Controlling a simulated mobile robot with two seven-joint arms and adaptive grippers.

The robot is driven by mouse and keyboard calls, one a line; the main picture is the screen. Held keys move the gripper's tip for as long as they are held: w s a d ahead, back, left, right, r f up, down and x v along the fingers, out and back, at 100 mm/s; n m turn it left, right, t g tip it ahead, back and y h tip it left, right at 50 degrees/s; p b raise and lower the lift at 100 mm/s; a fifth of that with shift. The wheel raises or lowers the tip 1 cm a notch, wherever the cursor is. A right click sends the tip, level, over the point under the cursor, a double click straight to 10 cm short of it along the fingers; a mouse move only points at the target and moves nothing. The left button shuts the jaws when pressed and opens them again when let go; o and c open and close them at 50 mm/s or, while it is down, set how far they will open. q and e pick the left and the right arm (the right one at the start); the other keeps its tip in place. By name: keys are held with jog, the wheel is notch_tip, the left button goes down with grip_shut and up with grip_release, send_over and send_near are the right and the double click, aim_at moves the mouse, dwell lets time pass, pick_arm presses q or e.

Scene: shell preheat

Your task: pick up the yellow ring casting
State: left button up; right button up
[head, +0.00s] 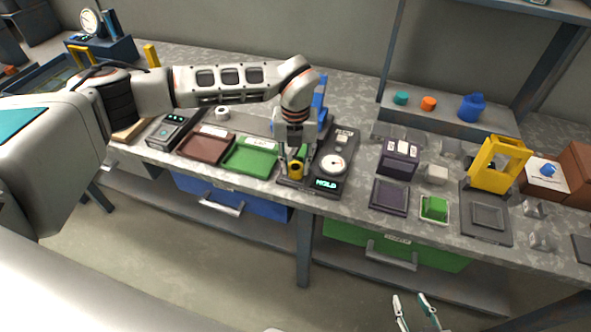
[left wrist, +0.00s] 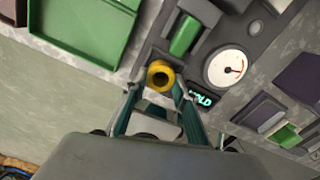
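The yellow ring casting (head: 295,170) sits at the front of the dark station with the lit "HOLD" display, in front of a green block. It also shows in the left wrist view (left wrist: 160,75), with its dark hole facing the camera. My left gripper (head: 294,156) is over the station, close to the ring. In the left wrist view its two fingers (left wrist: 156,88) are apart, with the ring just past and between their tips. I cannot tell whether they touch it. My right gripper (head: 416,312) is open and empty at the bottom edge, in front of the bench.
A green tray (head: 246,163) and a brown tray (head: 206,145) lie left of the station. A round white dial (head: 334,164) is to its right. A blue upright (head: 321,97) stands behind it. A yellow press (head: 498,163) stands further right on the crowded bench.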

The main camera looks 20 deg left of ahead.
pick_arm(q)
jog(key=shift+c, duration=1.1)
jog(key=shift+r, duration=0.1)
jog(key=shift+c, duration=0.2)
notch_tip(320, 180, up, 20)
jog(key=b, duration=0.1)
